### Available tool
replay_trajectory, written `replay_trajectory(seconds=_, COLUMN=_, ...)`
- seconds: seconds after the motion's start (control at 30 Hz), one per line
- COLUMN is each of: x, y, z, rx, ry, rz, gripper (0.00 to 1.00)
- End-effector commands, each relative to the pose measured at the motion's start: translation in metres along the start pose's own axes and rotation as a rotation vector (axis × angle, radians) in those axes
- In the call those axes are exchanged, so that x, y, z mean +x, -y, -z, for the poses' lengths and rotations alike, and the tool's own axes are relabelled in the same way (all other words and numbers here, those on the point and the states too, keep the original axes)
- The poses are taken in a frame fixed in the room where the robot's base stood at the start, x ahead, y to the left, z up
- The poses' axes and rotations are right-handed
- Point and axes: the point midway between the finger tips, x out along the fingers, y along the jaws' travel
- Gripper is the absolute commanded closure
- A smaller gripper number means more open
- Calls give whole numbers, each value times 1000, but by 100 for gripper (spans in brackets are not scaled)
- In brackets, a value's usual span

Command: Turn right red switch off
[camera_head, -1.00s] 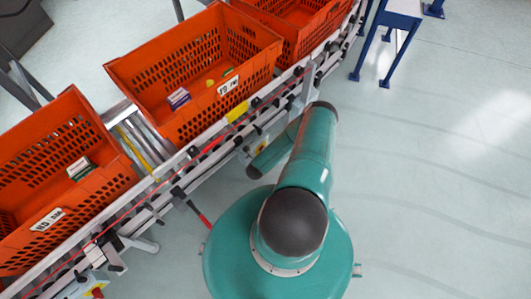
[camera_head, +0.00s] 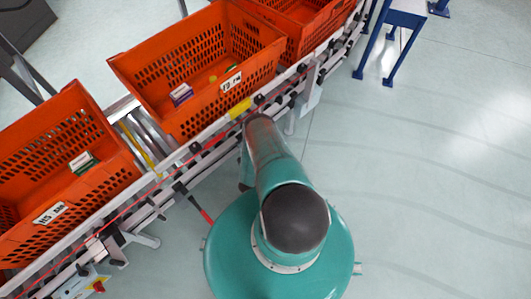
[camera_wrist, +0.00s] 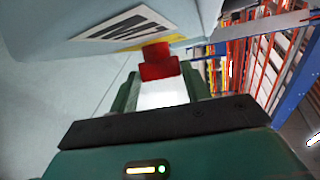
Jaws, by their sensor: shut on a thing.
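In the wrist view, a red switch (camera_wrist: 158,54) stands out beside a yellow patch on a pale grey box (camera_wrist: 75,22). The box has a white label with dark print. My gripper (camera_wrist: 160,77) is at the switch, with a green finger on either side, and it is shut on the switch. The exact contact is partly hidden by the gripper's body. In the head view, my gripper is hidden behind my teal arm, beside the conveyor. Another red switch on yellow (camera_head: 98,286) shows on a grey box at the lower left.
A conveyor (camera_head: 190,165) runs diagonally, carrying orange totes (camera_head: 240,90) with small boxes inside. A second tote (camera_head: 110,185) stands to the left. A grey box (camera_head: 310,95) hangs on the conveyor's near side. A blue-legged table (camera_head: 395,45) stands at the upper right. The right floor is clear.

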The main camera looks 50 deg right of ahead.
Motion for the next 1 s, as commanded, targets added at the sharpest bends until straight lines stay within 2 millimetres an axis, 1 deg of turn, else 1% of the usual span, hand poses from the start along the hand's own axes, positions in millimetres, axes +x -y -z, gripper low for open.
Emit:
replay_trajectory(seconds=0.27, x=1, y=0, z=0, rx=-12, ry=0, rz=33, gripper=76)
replay_trajectory(seconds=0.63, x=2, y=0, z=1, rx=-13, ry=-3, rz=35, gripper=76)
replay_trajectory(seconds=0.67, x=2, y=0, z=1, rx=-13, ry=-3, rz=35, gripper=51)
replay_trajectory(seconds=0.7, x=2, y=0, z=1, rx=-13, ry=-3, rz=35, gripper=43)
replay_trajectory(seconds=0.77, x=2, y=0, z=1, rx=-13, ry=-3, rz=35, gripper=31)
replay_trajectory(seconds=1.0, x=1, y=0, z=1, rx=-13, ry=-2, rz=33, gripper=31)
